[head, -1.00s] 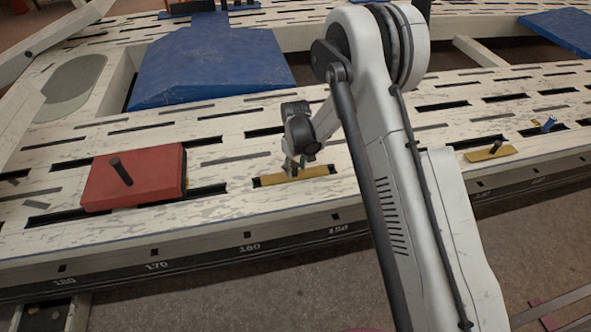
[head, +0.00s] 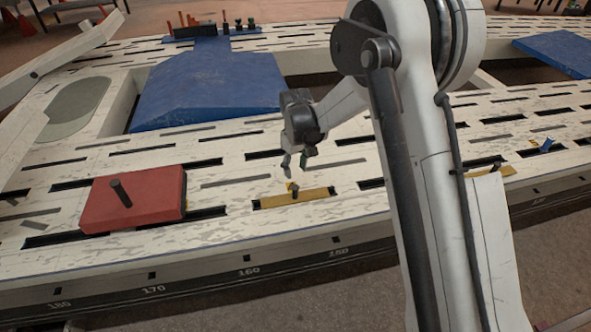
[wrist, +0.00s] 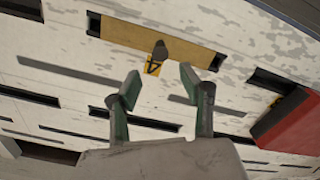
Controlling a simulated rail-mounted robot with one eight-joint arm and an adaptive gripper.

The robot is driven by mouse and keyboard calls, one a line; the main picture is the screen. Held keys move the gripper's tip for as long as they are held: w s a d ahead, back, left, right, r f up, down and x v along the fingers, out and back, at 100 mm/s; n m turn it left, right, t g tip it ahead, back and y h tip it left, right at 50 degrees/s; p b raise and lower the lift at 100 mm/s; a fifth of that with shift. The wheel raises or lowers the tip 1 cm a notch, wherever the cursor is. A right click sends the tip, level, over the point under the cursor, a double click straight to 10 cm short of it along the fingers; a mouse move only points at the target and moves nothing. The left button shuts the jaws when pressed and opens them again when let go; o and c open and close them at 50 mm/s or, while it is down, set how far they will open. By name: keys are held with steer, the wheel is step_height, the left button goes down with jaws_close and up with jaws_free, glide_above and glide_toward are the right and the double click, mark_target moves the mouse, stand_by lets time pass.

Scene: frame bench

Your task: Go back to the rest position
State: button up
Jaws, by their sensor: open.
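My gripper (head: 296,160) is open and empty, above the slotted bench. It is a little above and behind a yellow plate (head: 315,196) with a dark peg (head: 294,191) standing up from it. In the wrist view, the fingertips of my gripper (wrist: 157,85) are apart. The yellow plate (wrist: 120,31) and its peg (wrist: 160,51) lie beyond them, and nothing is between the fingers. A small yellow label with a black mark (wrist: 153,67) shows beside the peg.
A red block (head: 152,202) with a dark peg sits on the bench to the left; its edge shows in the wrist view (wrist: 295,125). A blue ramp-like panel (head: 205,90) lies behind. Another yellow plate (head: 505,171) and a small blue piece (head: 547,143) are at right.

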steer(key=s+d+r+m+t, duration=0.1)
steer(key=s+d+r, duration=0.3)
steer(key=r, duration=0.4)
steer(key=s+d+r+m+t, duration=0.1)
steer(key=s+d+r+m, duration=0.1)
steer(key=s+d+r, duration=0.4)
steer(key=s+d+r+m+t, duration=0.1)
steer(key=s+d+r, duration=0.15)
steer(key=r, duration=0.65)
steer(key=s+d+r+m+t, duration=0.15)
steer(key=s+d, duration=0.25)
steer(key=s, duration=0.7)
steer(key=s+d+r+m+t, duration=0.1)
steer(key=s+d+m+t, duration=0.25)
steer(key=s, duration=0.75)
step_height(320, 180, up, 18)
steer(key=n+p, duration=0.1)
steer(key=p, duration=1.7)
steer(key=shift+w+d+g, duration=0.15)
steer(key=shift+w+g, duration=0.05)
steer(key=shift+g, duration=0.2)
